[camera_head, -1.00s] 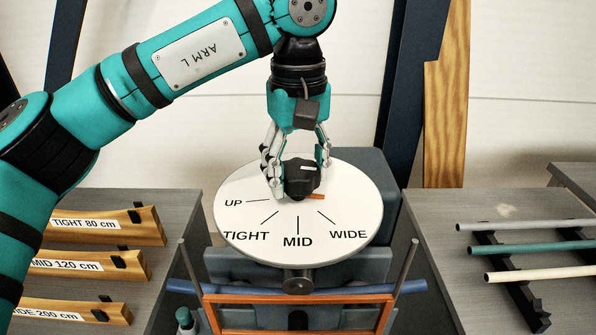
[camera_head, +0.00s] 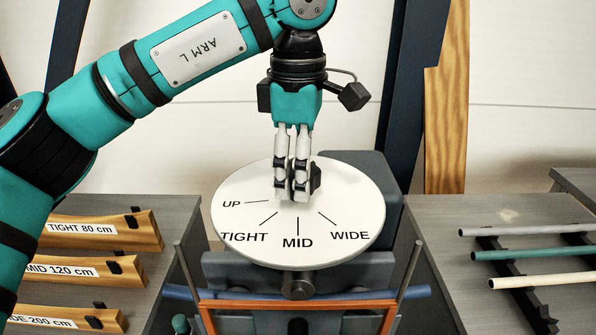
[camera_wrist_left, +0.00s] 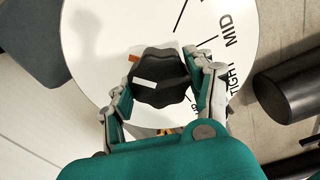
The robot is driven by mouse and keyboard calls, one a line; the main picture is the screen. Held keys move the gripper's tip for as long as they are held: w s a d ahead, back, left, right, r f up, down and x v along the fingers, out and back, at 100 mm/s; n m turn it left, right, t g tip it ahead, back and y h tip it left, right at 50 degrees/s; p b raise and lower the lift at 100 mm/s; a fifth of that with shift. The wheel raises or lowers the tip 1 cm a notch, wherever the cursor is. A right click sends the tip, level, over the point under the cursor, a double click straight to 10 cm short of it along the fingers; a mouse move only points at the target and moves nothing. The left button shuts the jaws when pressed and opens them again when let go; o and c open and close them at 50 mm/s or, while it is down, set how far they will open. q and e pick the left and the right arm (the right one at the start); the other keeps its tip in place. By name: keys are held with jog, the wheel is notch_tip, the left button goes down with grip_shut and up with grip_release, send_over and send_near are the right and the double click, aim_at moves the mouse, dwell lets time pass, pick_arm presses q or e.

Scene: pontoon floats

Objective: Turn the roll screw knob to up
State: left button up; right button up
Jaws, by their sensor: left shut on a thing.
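The roll screw knob (camera_wrist_left: 160,78) is black and lobed, with a white mark on its top, and sits on a round white dial (camera_head: 340,188). The dial carries the words UP, TIGHT, MID and WIDE with short lines. My left gripper (camera_head: 291,194) reaches down from above and is shut on the knob, with a finger on each side in the left wrist view. In the head view the fingers hide most of the knob. In the wrist view an orange tab (camera_wrist_left: 134,58) shows beside the knob, on the side away from UP.
An orange frame (camera_head: 300,304) and a blue bar (camera_head: 352,294) lie below the dial. Labelled wooden pieces (camera_head: 100,232) rest on the left grey table. Several tubes (camera_head: 530,251) lie on a rack on the right table. Dark blue posts (camera_head: 412,90) stand behind.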

pick_arm(q)
jog(key=n+b, duration=0.1)
jog(key=n, duration=0.6)
jog(key=n+b, duration=0.1)
jog(key=n, duration=0.3)
jog(key=n+b, duration=0.1)
jog(key=n, duration=0.2)
jog(key=shift+n, duration=0.3)
jog(key=n+b, duration=0.1)
jog(key=n, duration=0.2)
jog(key=shift+n, duration=0.3)
jog(key=n+b, duration=0.1)
jog(key=n, duration=0.2)
jog(key=shift+n, duration=0.4)
jog(key=n+b, duration=0.1)
jog(key=n, duration=0.3)
jog(key=shift+b, duration=0.35)
jog(key=shift+n+b, duration=0.45)
jog(key=shift+n, duration=1.15)
jog(key=o, duration=1.2)
